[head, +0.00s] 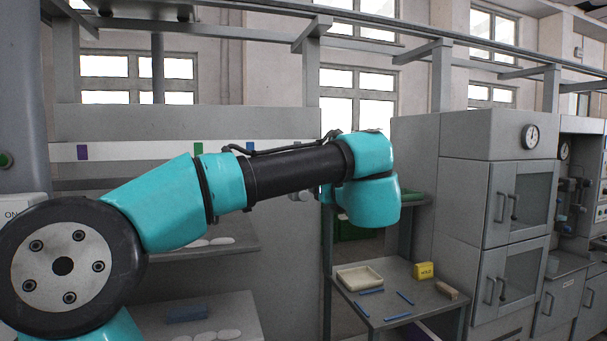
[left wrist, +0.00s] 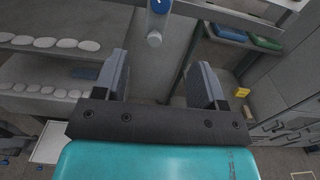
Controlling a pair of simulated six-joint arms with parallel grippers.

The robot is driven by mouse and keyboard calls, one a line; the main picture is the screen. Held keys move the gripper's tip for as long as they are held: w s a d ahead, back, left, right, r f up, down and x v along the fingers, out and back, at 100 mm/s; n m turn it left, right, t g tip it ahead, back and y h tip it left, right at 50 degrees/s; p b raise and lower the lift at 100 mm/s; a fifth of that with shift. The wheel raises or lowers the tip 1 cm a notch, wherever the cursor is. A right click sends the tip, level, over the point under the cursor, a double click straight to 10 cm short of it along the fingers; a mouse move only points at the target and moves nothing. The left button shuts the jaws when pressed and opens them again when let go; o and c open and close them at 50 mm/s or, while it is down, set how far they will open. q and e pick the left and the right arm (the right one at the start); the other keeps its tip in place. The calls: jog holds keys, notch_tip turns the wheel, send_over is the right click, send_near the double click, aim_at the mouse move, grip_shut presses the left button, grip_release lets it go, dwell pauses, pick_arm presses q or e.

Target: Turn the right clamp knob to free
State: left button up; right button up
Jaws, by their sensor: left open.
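In the left wrist view my left gripper (left wrist: 160,65) is open, with nothing between its two grey fingers. Beyond the fingertips, a narrow grey upright bears a blue round knob (left wrist: 160,5) at the top edge of the picture and a pale round knob (left wrist: 154,39) below it. The pale knob lies between the lines of the two fingers, apart from both. I cannot tell which of them is the right clamp knob. In the head view my left arm's wrist hides the gripper and most of this area.
A low side table (head: 407,320) holds a cream tray (head: 360,283), a yellow block (head: 424,271) and several blue sticks. Grey cabinets (head: 490,180) stand at the right. Shelves with several white discs (left wrist: 60,43) lie left of my gripper.

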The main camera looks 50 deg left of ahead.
pick_arm(q)
jog(key=shift+a, duration=0.1)
jog(key=x, duration=1.7)
jog(key=shift+w+a, duration=0.1)
jog(key=shift+w, duration=0.05)
jog(key=shift+c, duration=0.3)
jog(key=c, duration=0.9)
